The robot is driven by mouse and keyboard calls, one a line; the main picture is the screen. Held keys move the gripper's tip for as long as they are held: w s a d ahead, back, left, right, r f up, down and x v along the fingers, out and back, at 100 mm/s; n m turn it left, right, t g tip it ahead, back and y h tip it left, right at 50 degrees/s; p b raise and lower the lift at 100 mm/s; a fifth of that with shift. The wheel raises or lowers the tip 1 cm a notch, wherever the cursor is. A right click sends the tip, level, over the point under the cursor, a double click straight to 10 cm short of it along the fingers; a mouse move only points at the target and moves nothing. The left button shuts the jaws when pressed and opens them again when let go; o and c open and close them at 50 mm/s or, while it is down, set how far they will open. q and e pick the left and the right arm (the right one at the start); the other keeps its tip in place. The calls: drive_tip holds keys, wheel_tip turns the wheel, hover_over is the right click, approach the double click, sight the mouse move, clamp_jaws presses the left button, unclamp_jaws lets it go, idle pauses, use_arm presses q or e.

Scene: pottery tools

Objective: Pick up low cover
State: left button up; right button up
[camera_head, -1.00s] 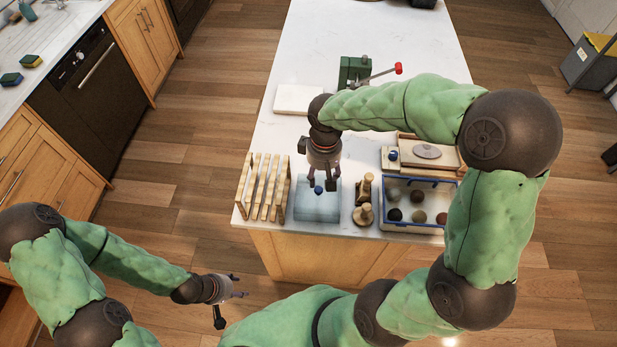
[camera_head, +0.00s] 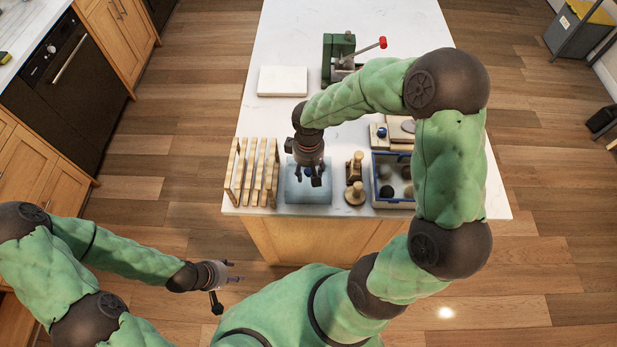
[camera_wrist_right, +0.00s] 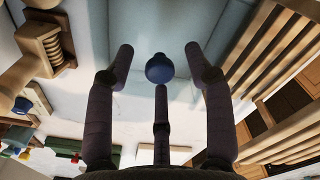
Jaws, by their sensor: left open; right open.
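The low cover (camera_head: 292,190) is a pale blue-grey, square, low piece near the island's front edge, with a round blue knob (camera_head: 308,172) on top. In the right wrist view the knob (camera_wrist_right: 159,68) lies between the spread fingers, and the cover's pale surface (camera_wrist_right: 150,25) lies behind it. My right gripper (camera_head: 308,180) is open just above the cover, around or over the knob; contact cannot be told. It partly hides the cover in the head view. My left gripper (camera_head: 229,274) is open and empty, low in front of the island.
A wooden slatted rack (camera_head: 253,172) stands close left of the cover. Wooden tools (camera_head: 355,193) stand close right, then a blue-rimmed box (camera_head: 393,204) of balls. Behind are a white slab (camera_head: 283,81) and a green clamp-like device (camera_head: 338,55).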

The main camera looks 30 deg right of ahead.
drive_tip(key=shift+f, duration=0.35)
clamp_jaws()
drive_tip(key=shift+r, duration=0.1)
